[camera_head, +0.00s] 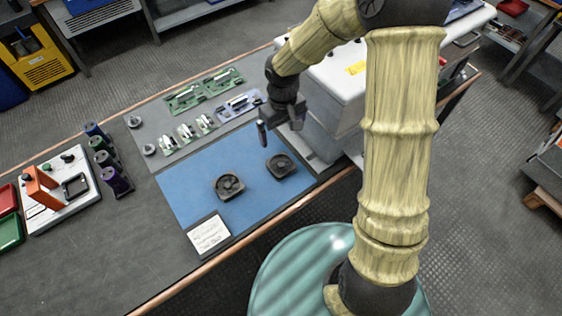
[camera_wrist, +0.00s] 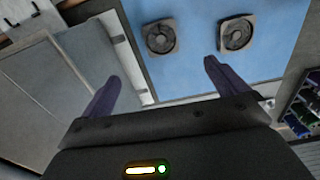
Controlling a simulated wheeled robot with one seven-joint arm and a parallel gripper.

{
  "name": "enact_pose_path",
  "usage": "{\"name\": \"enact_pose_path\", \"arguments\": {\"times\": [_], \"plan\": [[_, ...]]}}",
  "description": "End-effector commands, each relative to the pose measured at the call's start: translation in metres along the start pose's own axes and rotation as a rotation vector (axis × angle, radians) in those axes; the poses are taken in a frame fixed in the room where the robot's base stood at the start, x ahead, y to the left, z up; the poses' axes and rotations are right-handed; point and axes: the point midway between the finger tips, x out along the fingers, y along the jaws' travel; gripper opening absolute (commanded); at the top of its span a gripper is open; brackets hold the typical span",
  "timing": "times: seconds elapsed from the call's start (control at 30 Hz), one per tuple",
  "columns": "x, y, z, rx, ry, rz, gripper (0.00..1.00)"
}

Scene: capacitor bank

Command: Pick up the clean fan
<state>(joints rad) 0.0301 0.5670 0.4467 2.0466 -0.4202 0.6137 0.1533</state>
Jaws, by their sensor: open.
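Two dark, square-framed fans lie flat and apart on the blue mat (camera_head: 188,185). In the head view, one fan (camera_head: 229,186) is left and nearer the white card, and the other fan (camera_head: 281,165) is right. The wrist view shows both near the top, a left fan (camera_wrist: 161,36) and a right fan (camera_wrist: 237,34). The right one looks a little greyer there, but I cannot tell surely which is clean. My gripper (camera_head: 280,128) is above the mat's far edge, beyond the right fan in the head view. Its purple fingers (camera_wrist: 162,72) are open and empty.
Green circuit boards (camera_head: 205,90) and capacitors lie on the grey area behind the mat. A white machine (camera_head: 330,85) stands close at right. A white card (camera_head: 208,233) lies at the mat's front corner. Purple and green cylinders (camera_head: 110,165) stand at left. The front left bench is clear.

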Motion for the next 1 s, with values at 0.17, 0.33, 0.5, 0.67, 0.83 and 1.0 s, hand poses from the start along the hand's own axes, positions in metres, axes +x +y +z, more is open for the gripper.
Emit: {"name": "enact_pose_path", "arguments": {"times": [0.17,0.33,0.5,0.67,0.83,1.0], "plan": [[0.002,-0.003,-0.005,-0.013,-0.002,-0.004,0.98],[0.002,-0.003,-0.005,-0.012,-0.001,-0.004,0.98],[0.012,-0.003,-0.004,-0.013,-0.005,-0.004,0.98],[0.038,-0.003,-0.004,-0.013,-0.006,-0.005,0.98],[0.068,-0.003,-0.004,-0.013,-0.006,-0.005,0.98],[0.098,-0.003,-0.004,-0.012,-0.006,-0.005,0.98]]}}
